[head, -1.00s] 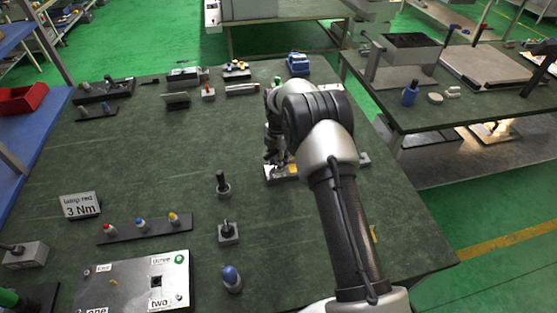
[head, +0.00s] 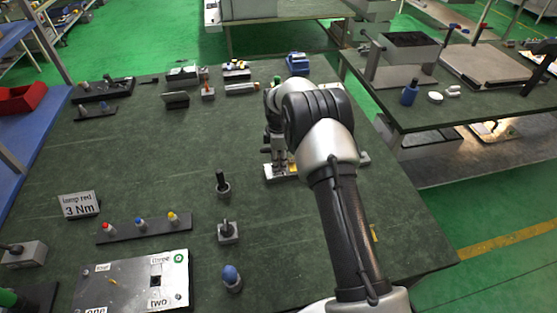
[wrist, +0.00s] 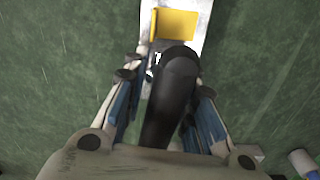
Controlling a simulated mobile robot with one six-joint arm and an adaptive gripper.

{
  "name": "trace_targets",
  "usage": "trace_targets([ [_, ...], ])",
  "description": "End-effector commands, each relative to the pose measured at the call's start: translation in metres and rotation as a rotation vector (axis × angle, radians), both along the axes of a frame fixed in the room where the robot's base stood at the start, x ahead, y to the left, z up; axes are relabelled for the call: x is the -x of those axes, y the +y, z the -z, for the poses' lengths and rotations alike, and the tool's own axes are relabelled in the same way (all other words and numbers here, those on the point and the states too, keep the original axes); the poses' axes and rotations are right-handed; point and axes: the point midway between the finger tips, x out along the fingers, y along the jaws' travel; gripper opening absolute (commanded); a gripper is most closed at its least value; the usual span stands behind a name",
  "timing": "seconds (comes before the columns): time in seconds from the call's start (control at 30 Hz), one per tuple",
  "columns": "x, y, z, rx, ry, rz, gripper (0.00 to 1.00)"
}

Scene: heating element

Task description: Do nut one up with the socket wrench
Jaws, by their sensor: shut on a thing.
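My gripper (head: 278,158) is over the light metal fixture (head: 270,172) right of the middle of the bench. In the wrist view my gripper (wrist: 163,85) has its blue-padded fingers on either side of a dark, round-ended handle (wrist: 172,95) and is shut on it. I take this to be the socket wrench; its far end is hidden. A yellow block (wrist: 176,24) lies on the fixture just beyond it. The grey plate (head: 135,285) with the labels one, two, three and four is at the lower left in the head view. The nut at label one cannot be made out.
A black strip (head: 142,228) with red, blue and yellow-topped pieces lies behind the plate. A 3 Nm sign (head: 79,205) stands to its left. Black-handled pieces (head: 222,183) and a blue-topped piece (head: 231,278) stand right of it.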

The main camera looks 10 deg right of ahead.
Motion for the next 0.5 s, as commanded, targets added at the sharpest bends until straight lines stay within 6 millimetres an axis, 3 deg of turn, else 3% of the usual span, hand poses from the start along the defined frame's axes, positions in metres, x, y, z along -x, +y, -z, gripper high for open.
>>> trace_targets([
  [0.37,0.0010,0.0004,0.0010,0.000,0.002,0.069,0.00],
  [0.5,0.0019,0.0008,0.0012,0.000,0.003,0.217,0.00],
])
